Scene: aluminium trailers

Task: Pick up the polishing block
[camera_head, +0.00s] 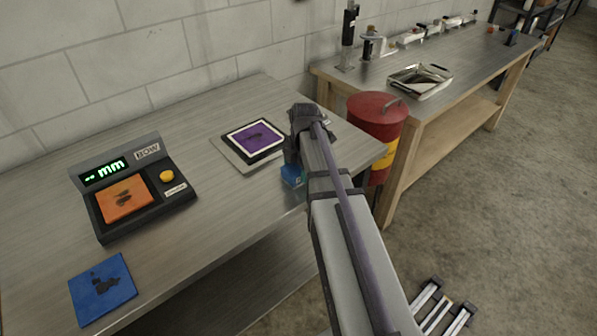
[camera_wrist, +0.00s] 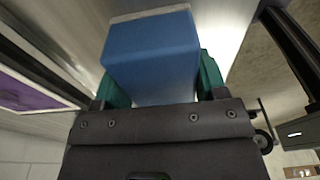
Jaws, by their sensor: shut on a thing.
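A blue block, which looks like the polishing block (camera_wrist: 150,48), fills the upper middle of the wrist view, with a pale strip along its far edge. My gripper (camera_wrist: 160,78) is shut on it, with a green finger on each side. In the head view, part of the blue block (camera_head: 292,176) shows below my wrist near the front edge of the near metal table. My arm hides the rest of it. I cannot tell whether the block touches the tabletop.
On the near table (camera_head: 215,215) are a purple pad in a frame (camera_head: 255,139), a gauge box (camera_head: 140,195) with an orange pad, and a blue cloth (camera_head: 102,288). A red bin (camera_head: 377,117) stands between this table and the far bench (camera_head: 450,85), which holds a metal tray (camera_head: 419,80).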

